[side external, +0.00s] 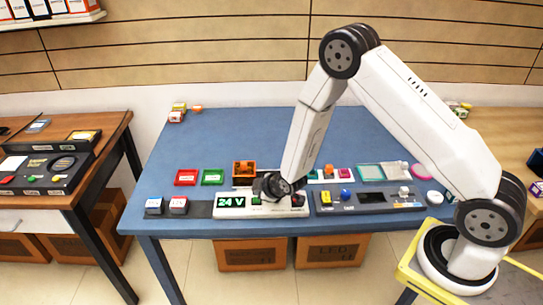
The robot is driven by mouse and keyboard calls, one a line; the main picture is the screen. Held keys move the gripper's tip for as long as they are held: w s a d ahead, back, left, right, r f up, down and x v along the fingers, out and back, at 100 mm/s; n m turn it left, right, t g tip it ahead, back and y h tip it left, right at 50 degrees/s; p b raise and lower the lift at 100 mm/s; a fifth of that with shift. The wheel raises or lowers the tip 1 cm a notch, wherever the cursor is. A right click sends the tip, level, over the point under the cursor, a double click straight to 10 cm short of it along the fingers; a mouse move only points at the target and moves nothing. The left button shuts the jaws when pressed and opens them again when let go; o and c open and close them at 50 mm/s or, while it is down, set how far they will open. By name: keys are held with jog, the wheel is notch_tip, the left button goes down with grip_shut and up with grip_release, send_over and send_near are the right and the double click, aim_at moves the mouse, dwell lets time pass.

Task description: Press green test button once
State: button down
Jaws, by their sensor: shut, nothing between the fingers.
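The white test panel (222,213) lies near the front edge of the blue table, with a lit green "24 V" display (232,202). A small green patch (256,200), which looks like the green button, shows on the panel just right of the display. My gripper (268,190) is low over the panel, shut and empty, close to the green patch. My dark wrist hides part of the panel, and I cannot tell whether the fingertips touch the button.
A dark red knob (298,200) sits at the panel's right end. A grey-blue console (375,198) stands to the right. Red (186,177) and green (213,177) trays and an orange bin (244,170) lie behind. The table's back half (230,130) is mostly clear.

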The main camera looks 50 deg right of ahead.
jog(key=shift+f, duration=0.95)
dwell(1.8)
jog(key=shift+r, duration=0.1)
dwell(0.3)
jog(key=shift+r, duration=0.85)
jog(key=shift+r, duration=0.1)
jog(key=shift+r, duration=2.4)
